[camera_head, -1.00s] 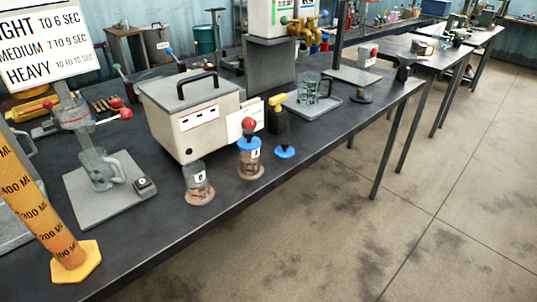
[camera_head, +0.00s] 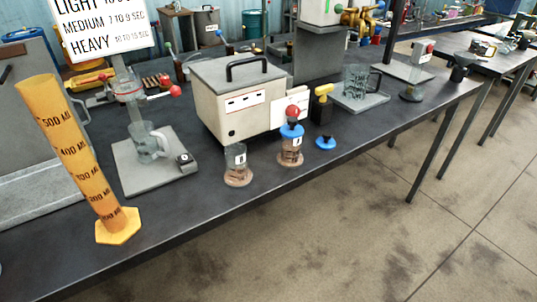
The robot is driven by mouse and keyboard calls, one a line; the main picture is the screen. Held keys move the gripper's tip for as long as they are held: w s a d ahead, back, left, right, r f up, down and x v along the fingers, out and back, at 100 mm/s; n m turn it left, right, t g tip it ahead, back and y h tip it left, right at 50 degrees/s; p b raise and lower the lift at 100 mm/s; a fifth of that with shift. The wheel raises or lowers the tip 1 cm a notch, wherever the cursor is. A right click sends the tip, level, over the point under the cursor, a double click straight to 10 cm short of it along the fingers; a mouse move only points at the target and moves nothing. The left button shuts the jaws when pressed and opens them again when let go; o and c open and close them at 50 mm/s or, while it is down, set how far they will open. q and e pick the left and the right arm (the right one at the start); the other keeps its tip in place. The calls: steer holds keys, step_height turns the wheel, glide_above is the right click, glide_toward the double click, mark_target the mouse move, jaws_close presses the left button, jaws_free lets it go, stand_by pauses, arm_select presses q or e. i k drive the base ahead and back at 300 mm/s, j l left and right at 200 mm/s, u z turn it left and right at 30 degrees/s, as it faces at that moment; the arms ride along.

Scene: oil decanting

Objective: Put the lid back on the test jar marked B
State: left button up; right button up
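Two small clear test jars stand near the front edge of the dark bench. The left jar (camera_head: 236,163) is open on top, with a small white label and brownish contents at its base. The right jar (camera_head: 290,152) has a blue lid (camera_head: 291,131) on it, and a red ball shows just above that lid. Both label letters are too small to read surely. A loose blue lid (camera_head: 325,143) with a small knob lies on the bench right of the jars. Neither of my grippers is in view.
A beige box with a black handle (camera_head: 238,98) stands behind the jars. An orange measuring cylinder (camera_head: 85,160) and a grey stand with a glass mug (camera_head: 150,147) are left. A yellow-handled tool (camera_head: 322,105) stands behind the loose lid. The front bench strip is clear.

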mark_target(237, 175)
steer(key=l+u, duration=0.1)
steer(key=u, duration=0.35)
steer(key=l+u, duration=0.15)
steer(key=u, duration=0.3)
steer(key=l+u, duration=0.2)
steer(key=l, duration=0.3)
steer(key=l+u, duration=0.2)
steer(key=l, duration=0.3)
steer(key=k+l+u, duration=0.2)
steer(key=l, duration=0.3)
steer(key=l+u, duration=0.25)
steer(key=l, duration=0.25)
steer(key=k+l, duration=0.1)
steer(key=l, duration=0.35)
steer(key=k+l, duration=0.1)
steer(key=l, duration=0.3)
